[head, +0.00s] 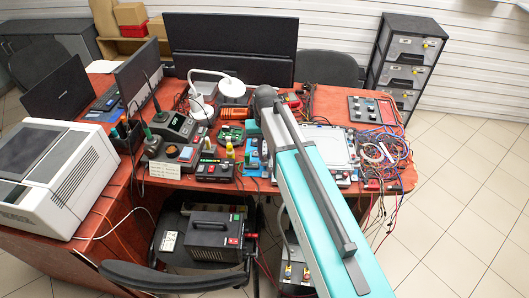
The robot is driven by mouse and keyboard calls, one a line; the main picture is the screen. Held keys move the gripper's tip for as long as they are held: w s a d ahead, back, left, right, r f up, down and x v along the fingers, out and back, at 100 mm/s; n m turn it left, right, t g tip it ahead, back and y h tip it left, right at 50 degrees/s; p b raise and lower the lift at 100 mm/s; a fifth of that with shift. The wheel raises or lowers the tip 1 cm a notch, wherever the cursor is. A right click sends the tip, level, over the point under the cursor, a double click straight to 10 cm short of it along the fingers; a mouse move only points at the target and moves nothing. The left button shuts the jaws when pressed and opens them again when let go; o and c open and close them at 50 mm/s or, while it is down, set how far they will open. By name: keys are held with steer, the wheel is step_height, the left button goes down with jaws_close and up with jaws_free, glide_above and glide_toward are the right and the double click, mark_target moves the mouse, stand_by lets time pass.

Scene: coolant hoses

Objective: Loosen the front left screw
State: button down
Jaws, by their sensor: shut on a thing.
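My teal and dark grey arm runs from the bottom right up to the middle of the desk in the head view. My gripper cannot be made out; the arm's end is hidden behind its own links. A pale, flat, framed unit (328,147) lies on the desk just right of the arm. Part of its left side is covered by the arm. No single screw can be picked out at this size, so the front left screw is not seen.
The red-brown desk (108,208) is crowded. Tangled cables (385,150) lie right of the framed unit. A soldering station (173,125), a white lamp (228,86) and a large white machine (52,175) stand left. A black chair (165,278) is in front.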

mark_target(265, 155)
steer(key=n, duration=0.3)
steer(key=shift+w+r+n, duration=0.1)
steer(key=shift+n, duration=2.1)
steer(key=c, duration=1.7)
jaws_free()
steer(key=shift+r+b, duration=1.25)
steer(key=shift+r, duration=5.6)
